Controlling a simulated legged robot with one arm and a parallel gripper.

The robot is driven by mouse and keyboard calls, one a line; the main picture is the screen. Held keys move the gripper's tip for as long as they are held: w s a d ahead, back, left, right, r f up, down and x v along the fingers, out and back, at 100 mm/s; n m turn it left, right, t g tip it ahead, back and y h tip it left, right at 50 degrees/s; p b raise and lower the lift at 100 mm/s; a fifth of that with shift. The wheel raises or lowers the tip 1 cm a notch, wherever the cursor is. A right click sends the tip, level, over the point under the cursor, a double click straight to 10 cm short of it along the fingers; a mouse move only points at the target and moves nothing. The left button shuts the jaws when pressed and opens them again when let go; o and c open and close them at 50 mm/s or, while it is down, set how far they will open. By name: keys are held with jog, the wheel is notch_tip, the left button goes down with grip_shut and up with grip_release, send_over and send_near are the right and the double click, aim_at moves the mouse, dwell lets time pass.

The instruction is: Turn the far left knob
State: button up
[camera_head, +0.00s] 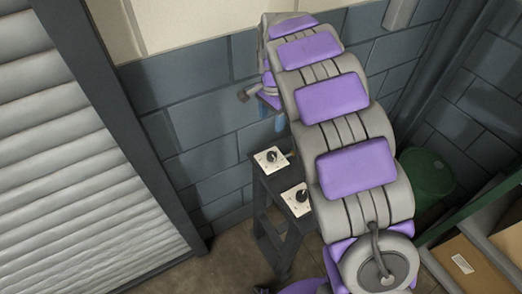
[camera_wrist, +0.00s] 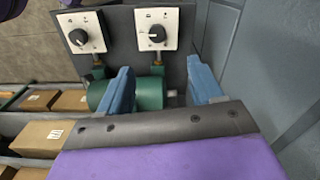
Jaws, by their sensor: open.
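Two black knobs on white square plates sit on a dark stand (camera_head: 262,190). In the head view the far left knob (camera_head: 271,157) is at the upper left and the other knob (camera_head: 301,196) is nearer, to its lower right. In the wrist view the far left knob appears as the right one (camera_wrist: 156,33), the other as the left one (camera_wrist: 81,36). My gripper (camera_wrist: 159,66) is open and empty, its two blue fingers apart. The fingertips show below the right plate, with no visible contact with the knob. In the head view my arm hides most of the gripper.
A green cylinder (camera_wrist: 150,93) shows below the plates, partly behind the left finger. Cardboard boxes (camera_wrist: 40,138) lie on a rack at the left of the wrist view. A blue-grey block wall (camera_head: 195,120) stands behind the stand. A shutter (camera_head: 70,150) is at the left.

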notch_tip(320, 180, down, 4)
jog(key=d, duration=0.3)
jog(key=b, duration=0.3)
send_over(272, 154)
jog(key=a, duration=0.2)
notch_tip(272, 154, down, 8)
jog(key=shift+d+f, duration=0.15)
jog(key=shift+f, duration=0.05)
jog(key=d+f, duration=0.2)
jog(key=f, duration=0.1)
jog(key=shift+d+f, duration=0.15)
jog(key=shift+f, duration=0.05)
jog(key=shift+d+f, duration=0.3)
jog(key=shift+f, duration=0.15)
jog(key=shift+a+f, duration=0.15)
jog(key=shift+a, duration=1)
jog(key=shift+c, duration=1.1)
jog(key=shift+d, duration=0.8)
jog(key=c, duration=0.5)
jog(key=shift+c, duration=0.5)
jog(key=shift+a, duration=0.2)
jog(key=shift+c, duration=1.2)
